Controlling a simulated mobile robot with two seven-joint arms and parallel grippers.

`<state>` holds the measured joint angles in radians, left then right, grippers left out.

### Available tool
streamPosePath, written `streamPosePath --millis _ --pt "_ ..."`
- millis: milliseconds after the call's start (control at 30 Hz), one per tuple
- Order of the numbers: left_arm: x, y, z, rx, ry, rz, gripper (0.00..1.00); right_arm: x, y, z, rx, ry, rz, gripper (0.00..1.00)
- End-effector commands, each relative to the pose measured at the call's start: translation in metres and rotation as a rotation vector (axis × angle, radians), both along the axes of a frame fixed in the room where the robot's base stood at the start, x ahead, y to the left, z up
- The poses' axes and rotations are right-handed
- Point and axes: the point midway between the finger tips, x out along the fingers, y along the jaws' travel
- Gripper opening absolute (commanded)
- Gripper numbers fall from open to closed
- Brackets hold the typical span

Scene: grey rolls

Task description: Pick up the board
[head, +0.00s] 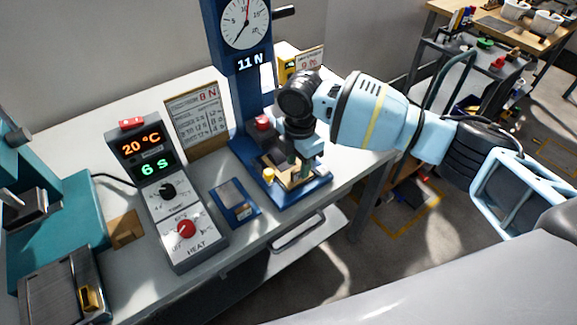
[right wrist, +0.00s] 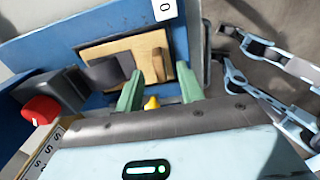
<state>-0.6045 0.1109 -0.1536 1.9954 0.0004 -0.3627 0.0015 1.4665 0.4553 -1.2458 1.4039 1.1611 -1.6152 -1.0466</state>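A flat tan board (right wrist: 118,48) lies on the blue base of the press, with a small upright tan piece (right wrist: 158,65) at one end. In the head view the board (head: 292,180) is partly hidden by my right gripper (head: 303,168), which points down over it. In the right wrist view my right gripper (right wrist: 160,88) has its two green fingers apart at the near edge of the board, with nothing clearly held between them. Whether the fingers touch the board I cannot tell. My left gripper is not in view.
The blue press (head: 238,100) with its dial rises behind the board. A yellow knob (head: 268,175) and red button (head: 262,122) are close by. A heater control box (head: 170,195) and a blue tray (head: 235,203) stand to the left. Calendar-like card (head: 198,115) stands behind.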

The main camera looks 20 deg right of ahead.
Motion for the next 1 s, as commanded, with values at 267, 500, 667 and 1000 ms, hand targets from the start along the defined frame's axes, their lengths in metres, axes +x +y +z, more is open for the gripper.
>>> streamPosePath --millis 267,500,667,1000 --pt "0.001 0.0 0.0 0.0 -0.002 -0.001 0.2 0.0 0.0 -0.022 0.0 0.001 -0.002 0.38" --pt "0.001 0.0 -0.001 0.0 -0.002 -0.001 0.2 0.0 -0.001 -0.021 0.0 0.001 -0.002 0.3" --pt "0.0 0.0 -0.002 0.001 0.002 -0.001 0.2 0.0 -0.001 -0.021 0.0 0.001 -0.002 0.09" --pt "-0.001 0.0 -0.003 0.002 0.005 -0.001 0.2 0.0 -0.001 -0.021 0.0 0.0 -0.002 0.0"
